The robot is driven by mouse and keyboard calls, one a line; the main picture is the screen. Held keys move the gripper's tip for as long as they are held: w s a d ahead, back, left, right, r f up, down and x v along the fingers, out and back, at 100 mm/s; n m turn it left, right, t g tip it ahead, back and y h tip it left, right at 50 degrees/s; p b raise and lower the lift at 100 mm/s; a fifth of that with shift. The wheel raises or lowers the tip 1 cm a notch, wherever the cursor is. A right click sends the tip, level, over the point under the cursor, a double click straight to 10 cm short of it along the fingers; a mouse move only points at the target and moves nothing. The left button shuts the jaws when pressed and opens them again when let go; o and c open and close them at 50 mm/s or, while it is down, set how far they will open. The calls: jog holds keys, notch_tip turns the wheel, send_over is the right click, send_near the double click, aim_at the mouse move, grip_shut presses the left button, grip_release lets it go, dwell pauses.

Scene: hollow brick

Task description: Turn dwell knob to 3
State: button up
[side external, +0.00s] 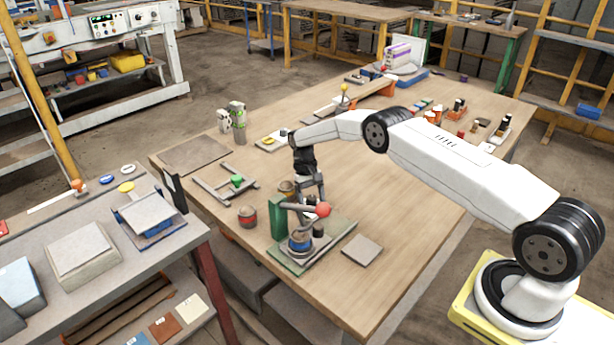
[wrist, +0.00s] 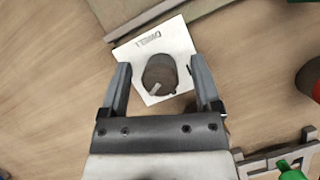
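The dwell knob (wrist: 159,74) is a dark brown round knob on a white square plate (wrist: 133,53) in the wrist view. The plate carries dark lettering that appears upside down, too small to read surely. A small light mark shows on the knob's lower-left part. My gripper (wrist: 161,66) is open, with one finger on each side of the knob and a visible gap to both. In the side view my gripper (side external: 311,190) points down behind the green press; I cannot clearly make out the knob there.
A press with a red ball handle (side external: 323,209) stands close in front of my gripper. Bare wooden table (side external: 390,200) lies to the right.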

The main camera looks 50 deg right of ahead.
jog(key=shift+r, duration=0.1)
jog(key=v, duration=0.7)
jog(key=shift+r, duration=0.3)
jog(key=shift+w, duration=0.1)
dwell(0.4)
